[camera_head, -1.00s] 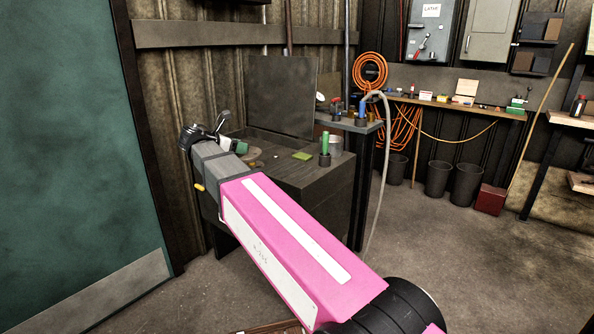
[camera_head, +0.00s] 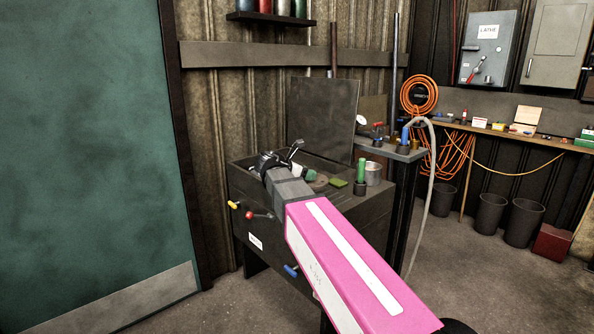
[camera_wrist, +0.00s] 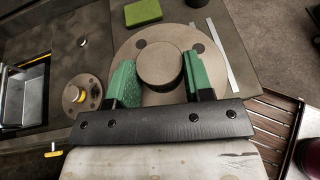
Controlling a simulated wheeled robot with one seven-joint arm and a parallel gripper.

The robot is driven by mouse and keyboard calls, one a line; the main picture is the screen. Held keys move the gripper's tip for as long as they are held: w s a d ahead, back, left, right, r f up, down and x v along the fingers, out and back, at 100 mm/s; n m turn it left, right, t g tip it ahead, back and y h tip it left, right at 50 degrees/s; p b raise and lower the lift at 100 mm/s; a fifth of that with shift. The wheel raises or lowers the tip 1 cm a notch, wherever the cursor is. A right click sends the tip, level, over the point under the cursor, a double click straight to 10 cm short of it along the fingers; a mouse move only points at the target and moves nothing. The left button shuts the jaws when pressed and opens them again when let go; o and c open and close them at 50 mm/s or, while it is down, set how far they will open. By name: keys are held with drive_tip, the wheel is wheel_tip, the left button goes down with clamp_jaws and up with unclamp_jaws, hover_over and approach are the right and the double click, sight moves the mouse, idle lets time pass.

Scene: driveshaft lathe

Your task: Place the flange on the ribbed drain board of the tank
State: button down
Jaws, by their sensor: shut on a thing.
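In the wrist view, my gripper (camera_wrist: 159,82) has its green pads shut on the round hub of a large grey-brown flange (camera_wrist: 160,62). The flange is a wide disc with dark bolt holes, seen from above. In the head view, my gripper (camera_head: 303,173) is over the tank (camera_head: 262,214), a dark box with a raised back panel. The flange (camera_head: 319,183) shows there only as a small edge; I cannot tell its height above the top. A ribbed, slatted brown surface (camera_wrist: 279,117), possibly the drain board, is at the lower right of the wrist view, partly hidden by the gripper.
A smaller flange-like disc (camera_wrist: 82,95) lies left of the gripper. A green pad (camera_wrist: 143,11) lies beyond it. A green-handled item (camera_head: 361,172) and a grey can (camera_head: 373,174) stand on the tank's right. Coloured handles, one blue (camera_head: 291,270), jut from its front.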

sight(319, 179)
drive_tip(key=d+f, duration=0.2)
drive_tip(key=d, duration=0.1)
drive_tip(key=d+f, duration=0.1)
drive_tip(key=d, duration=0.1)
drive_tip(key=shift+w, duration=0.15)
drive_tip(key=shift+a+f, duration=0.1)
drive_tip(key=shift+f, duration=1.8)
drive_tip(key=shift+f, duration=0.1)
drive_tip(key=c, duration=0.5)
unclamp_jaws()
drive_tip(key=v, duration=1.2)
